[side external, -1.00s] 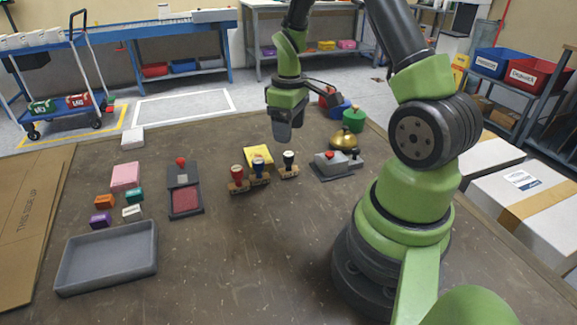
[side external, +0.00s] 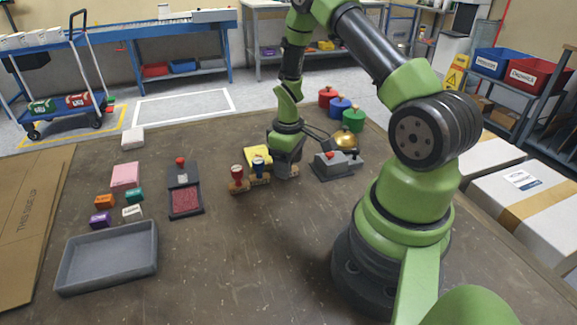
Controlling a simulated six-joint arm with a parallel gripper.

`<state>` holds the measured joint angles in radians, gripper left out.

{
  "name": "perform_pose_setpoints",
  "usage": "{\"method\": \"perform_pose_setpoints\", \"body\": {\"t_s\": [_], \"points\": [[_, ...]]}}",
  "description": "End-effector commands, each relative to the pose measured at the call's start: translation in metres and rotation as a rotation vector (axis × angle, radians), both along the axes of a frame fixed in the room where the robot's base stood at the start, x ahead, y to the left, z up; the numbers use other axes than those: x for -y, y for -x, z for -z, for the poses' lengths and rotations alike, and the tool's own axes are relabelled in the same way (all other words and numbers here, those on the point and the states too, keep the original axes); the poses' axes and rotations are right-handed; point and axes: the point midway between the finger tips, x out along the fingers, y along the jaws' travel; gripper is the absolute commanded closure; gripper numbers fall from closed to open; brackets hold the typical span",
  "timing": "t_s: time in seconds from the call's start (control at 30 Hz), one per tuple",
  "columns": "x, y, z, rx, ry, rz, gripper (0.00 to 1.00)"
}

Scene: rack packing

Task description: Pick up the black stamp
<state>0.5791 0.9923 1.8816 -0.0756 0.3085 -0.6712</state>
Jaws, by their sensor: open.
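My gripper (side external: 285,167) is lowered over the place of the black stamp on the table. It is open, and its dark jaws hide most of the stamp; only a bit of wooden base shows near the jaws' lower end. I cannot tell how far the jaws reach around the handle. A blue-handled stamp (side external: 259,167) stands just to the left, very close to the gripper. A red-handled stamp (side external: 237,175) stands further left. Both are upright on wooden bases.
A grey device (side external: 335,165) and a brass bell (side external: 345,139) stand to the right. An ink pad (side external: 186,201) and a grey tray (side external: 107,258) are to the left. The table in front is clear.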

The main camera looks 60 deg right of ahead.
Motion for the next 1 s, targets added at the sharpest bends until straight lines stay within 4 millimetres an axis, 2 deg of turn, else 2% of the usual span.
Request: {"method": "perform_pose_setpoints", "body": {"t_s": [0.07, 0.2, 0.3, 0.67, 0.87, 1.0], "points": [[0.0, 0.0, 0.0, 0.0, 0.0, 0.0, 0.42], [0.0, 0.0, 0.0, 0.0, 0.0, 0.0, 0.75], [0.0, 0.0, 0.0, 0.0, 0.0, 0.0, 0.94], [0.0, 0.0, -0.005, 0.0, 0.0, 0.001, 0.94], [0.0, 0.0, -0.03, 0.003, 0.003, 0.0, 0.94], [0.001, -0.001, -0.059, 0.005, 0.004, 0.0, 0.94]]}}
